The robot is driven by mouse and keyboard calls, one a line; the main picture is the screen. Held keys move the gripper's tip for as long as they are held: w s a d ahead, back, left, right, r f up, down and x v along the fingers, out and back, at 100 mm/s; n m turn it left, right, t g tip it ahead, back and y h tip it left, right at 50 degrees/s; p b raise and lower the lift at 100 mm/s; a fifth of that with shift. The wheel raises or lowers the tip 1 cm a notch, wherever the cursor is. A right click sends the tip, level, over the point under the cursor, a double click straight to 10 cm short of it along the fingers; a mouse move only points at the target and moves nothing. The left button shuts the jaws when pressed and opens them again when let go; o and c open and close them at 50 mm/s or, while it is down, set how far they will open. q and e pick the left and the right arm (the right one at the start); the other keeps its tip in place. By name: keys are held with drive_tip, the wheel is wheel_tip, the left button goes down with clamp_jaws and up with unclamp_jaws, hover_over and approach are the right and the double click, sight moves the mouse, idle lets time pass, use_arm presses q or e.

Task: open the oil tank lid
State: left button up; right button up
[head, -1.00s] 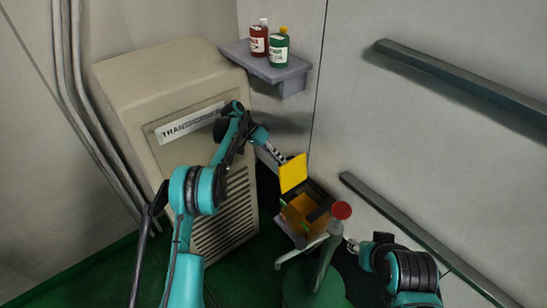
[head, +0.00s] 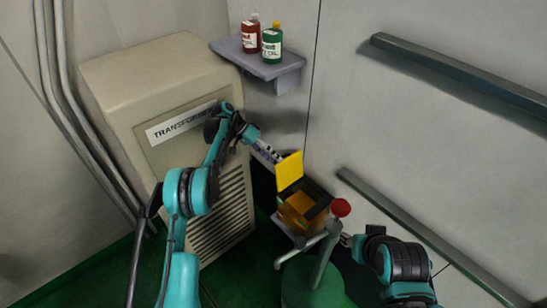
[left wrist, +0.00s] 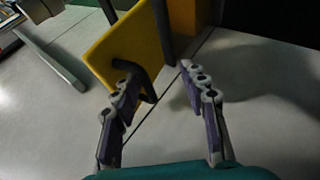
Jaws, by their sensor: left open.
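The yellow oil tank lid (head: 289,171) stands steeply raised above the orange-yellow oil tank (head: 300,212) in the head view. My left gripper (head: 272,156) is at the lid's upper left side, with its tips partly hidden behind the lid. In the left wrist view the lid (left wrist: 112,45) fills the upper middle, with a dark bent handle on it beside the left finger. My left gripper (left wrist: 155,66) is open there, with nothing clearly clamped between its fingers. My right gripper (head: 346,240) is small beside the green stand; its jaws are unclear.
A beige transformer cabinet (head: 165,110) stands left of the tank. A shelf (head: 262,66) above holds a red bottle (head: 250,34) and a green bottle (head: 272,43). A green stand with a red knob (head: 340,207) is in front of the tank. Wall rails run at right.

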use_arm(q)
drive_tip(key=shift+a, duration=0.15)
drive_tip(key=shift+s+r, duration=0.1)
idle(0.4)
wheel_tip(320, 180, up, 10)
drive_tip(key=shift+d, duration=0.2)
idle(0.5)
